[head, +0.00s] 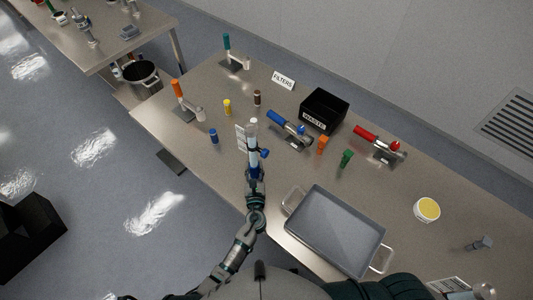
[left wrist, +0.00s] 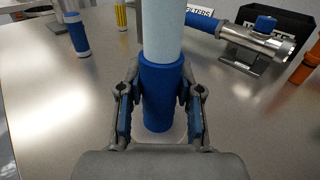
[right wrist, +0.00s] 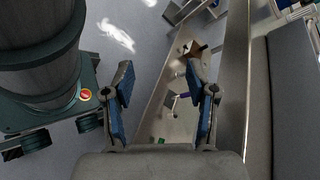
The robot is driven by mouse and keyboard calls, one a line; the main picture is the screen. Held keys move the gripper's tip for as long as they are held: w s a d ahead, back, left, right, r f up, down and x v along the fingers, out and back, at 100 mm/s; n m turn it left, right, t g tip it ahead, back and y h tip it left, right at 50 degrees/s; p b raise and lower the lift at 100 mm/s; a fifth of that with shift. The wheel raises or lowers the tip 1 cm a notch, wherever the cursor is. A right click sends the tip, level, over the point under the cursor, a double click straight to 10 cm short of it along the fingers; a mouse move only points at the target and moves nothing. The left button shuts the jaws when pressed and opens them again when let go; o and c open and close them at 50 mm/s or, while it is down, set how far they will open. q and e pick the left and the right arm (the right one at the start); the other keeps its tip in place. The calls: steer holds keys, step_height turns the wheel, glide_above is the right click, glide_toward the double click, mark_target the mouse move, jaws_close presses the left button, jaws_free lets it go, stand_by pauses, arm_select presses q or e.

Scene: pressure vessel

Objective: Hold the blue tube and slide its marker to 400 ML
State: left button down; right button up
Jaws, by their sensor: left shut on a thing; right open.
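The blue tube (left wrist: 160,92) stands upright on the table in the left wrist view, with a blue lower part and a pale, whitish upper part. It also shows in the head view (head: 253,135). My left gripper (left wrist: 160,108) is shut on its blue lower part. The marker looks like a blue piece (head: 264,153) on the tube's side in the head view. A label card with small print (head: 241,138) stands beside the tube; its text is too small to read. My right gripper (right wrist: 162,95) is open and empty, away from the tube.
A grey tray (head: 335,232) with handles lies at the table's near edge. A black waste box (head: 324,110), a blue-handled device (head: 290,130), a red-handled device (head: 380,143) and small coloured cylinders stand behind and beside the tube. A yellow-topped tub (head: 427,209) is at the right.

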steer(key=w+a+r+n+t+y, duration=0.1)
steer(key=w+a+r+n+t, duration=0.15)
steer(key=w+r, duration=0.4)
steer(key=n+t+y, duration=0.3)
steer(key=n+t, duration=0.2)
steer(key=n, duration=0.8)
glide_toward(267, 155)
steer(key=s+a+f, duration=0.1)
steer(key=s+a, duration=0.1)
steer(key=s, duration=0.6)
steer(key=w+a+r+h, duration=0.1)
steer(key=w, duration=0.4)
steer(key=w+a+r+m+t, duration=0.1)
steer(key=w+a, duration=0.1)
steer(key=w, duration=0.3)
steer(key=w+a+r+m+t+h, duration=0.1)
steer(key=w, duration=0.4)
steer(key=shift+w+a+r+h, duration=0.25)
steer(key=shift+w+a+h, duration=0.05)
steer(key=shift+w+a, duration=0.05)
steer(key=shift+r, duration=0.1)
jaws_close()
